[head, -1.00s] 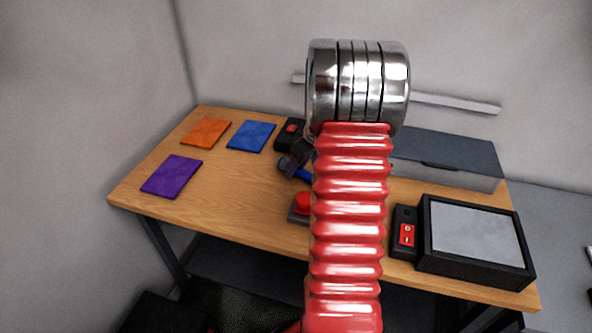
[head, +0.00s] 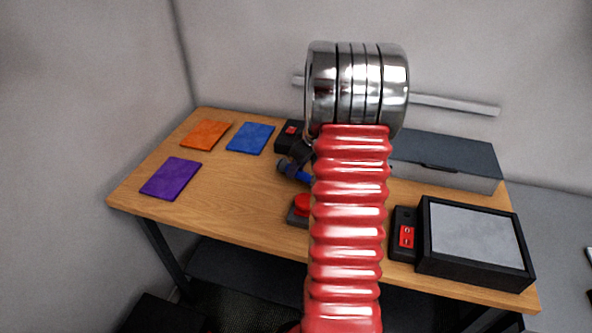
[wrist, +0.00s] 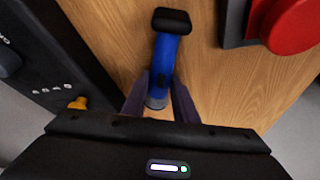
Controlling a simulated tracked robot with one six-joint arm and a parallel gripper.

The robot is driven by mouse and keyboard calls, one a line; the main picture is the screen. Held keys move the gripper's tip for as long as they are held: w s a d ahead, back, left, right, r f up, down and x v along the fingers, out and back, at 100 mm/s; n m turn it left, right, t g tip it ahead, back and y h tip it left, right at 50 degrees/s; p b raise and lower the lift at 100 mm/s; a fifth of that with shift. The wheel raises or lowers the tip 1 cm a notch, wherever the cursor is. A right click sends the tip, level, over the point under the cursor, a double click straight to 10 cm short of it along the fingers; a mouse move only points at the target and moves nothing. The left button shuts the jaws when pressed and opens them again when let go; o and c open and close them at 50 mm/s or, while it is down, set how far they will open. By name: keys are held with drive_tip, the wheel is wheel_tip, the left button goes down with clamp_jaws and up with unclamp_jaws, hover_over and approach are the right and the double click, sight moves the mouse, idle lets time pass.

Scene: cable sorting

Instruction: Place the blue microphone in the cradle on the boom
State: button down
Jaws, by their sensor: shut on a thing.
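The blue microphone (wrist: 166,60) has a blue body and a black head. In the wrist view its lower body sits between the two fingers of my gripper (wrist: 160,100), which is shut on it. Its black head points away from the gripper, over the wooden table. In the head view the microphone (head: 304,177) shows only partly, left of my red arm, which hides the rest. I cannot tell whether it touches the table. I cannot make out the boom or its cradle in either view.
A red button on a grey base (head: 301,207) is close by. A black switch box (head: 403,236) and a grey-topped panel (head: 478,236) stand at right. Orange (head: 206,133), blue (head: 251,137) and purple (head: 171,178) mats lie at left. A grey case (head: 446,158) stands behind.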

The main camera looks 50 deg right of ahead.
wheel_tip(320, 180, up, 10)
idle(0.6)
idle(0.8)
